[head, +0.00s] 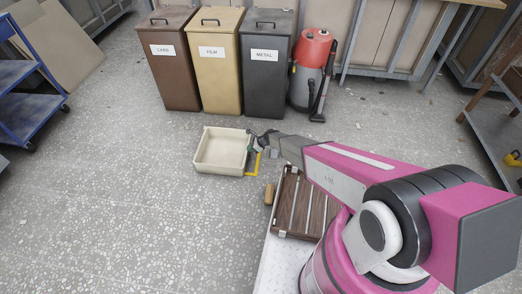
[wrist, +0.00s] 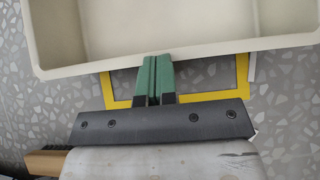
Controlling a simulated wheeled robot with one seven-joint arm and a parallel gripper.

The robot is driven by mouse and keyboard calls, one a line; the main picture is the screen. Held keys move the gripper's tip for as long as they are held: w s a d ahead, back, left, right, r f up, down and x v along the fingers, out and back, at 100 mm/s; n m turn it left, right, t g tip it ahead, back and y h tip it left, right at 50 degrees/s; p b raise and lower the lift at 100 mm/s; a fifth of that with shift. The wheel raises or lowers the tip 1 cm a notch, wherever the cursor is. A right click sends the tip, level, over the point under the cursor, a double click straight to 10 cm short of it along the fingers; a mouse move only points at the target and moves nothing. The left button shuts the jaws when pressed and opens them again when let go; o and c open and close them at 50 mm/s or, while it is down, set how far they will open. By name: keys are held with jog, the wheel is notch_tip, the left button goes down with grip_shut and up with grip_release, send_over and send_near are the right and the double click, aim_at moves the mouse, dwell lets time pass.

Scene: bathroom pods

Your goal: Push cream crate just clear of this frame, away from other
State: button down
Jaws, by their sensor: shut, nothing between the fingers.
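The cream crate (head: 222,168) stands upright on the floor in the head view, left of my gripper (head: 252,140). In the wrist view its near wall (wrist: 200,52) spans the top of the picture. A yellow frame (head: 252,174) is marked on the floor at the crate's right side. In the wrist view the frame (wrist: 205,96) runs below the crate wall, and its far part is hidden by the crate. My gripper's green fingers (wrist: 155,62) are shut and empty, with their tips at the near wall; I cannot tell whether they touch it.
Brown (head: 176,80), tan (head: 220,85) and dark grey (head: 265,85) labelled bins stand behind the crate, with a red-grey vacuum (head: 312,75) beside them. A blue cart (head: 25,100) is far left. Floor left of the crate is clear. A brown slatted piece (head: 290,210) lies below my arm.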

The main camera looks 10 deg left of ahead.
jog(key=s+a, duration=0.2)
jog(key=a, duration=1.6)
jog(key=d+r+n+h, duration=0.1)
jog(key=d+r+n, duration=0.2)
jog(key=d+r, duration=0.85)
jog(key=d+r+n+t+h, duration=0.1)
jog(key=d+r+n+h, duration=0.15)
jog(key=d+r, duration=0.85)
jog(key=d+r+n, duration=0.4)
jog(key=d+r, duration=0.3)
jog(key=d, duration=0.9)
jog(key=s+d+r+n+h, duration=0.1)
jog(key=s+d+r, duration=0.3)
jog(key=d, duration=0.5)
jog(key=s+d+r+n+h, duration=0.2)
jog(key=s+d+r+n, duration=0.2)
jog(key=d+r, duration=0.3)
jog(key=s+d+r+n+h, duration=0.2)
jog(key=s+d+r, duration=0.3)
jog(key=d, duration=0.8)
jog(key=shift+s+r, duration=0.4)
jog(key=shift+r, duration=0.05)
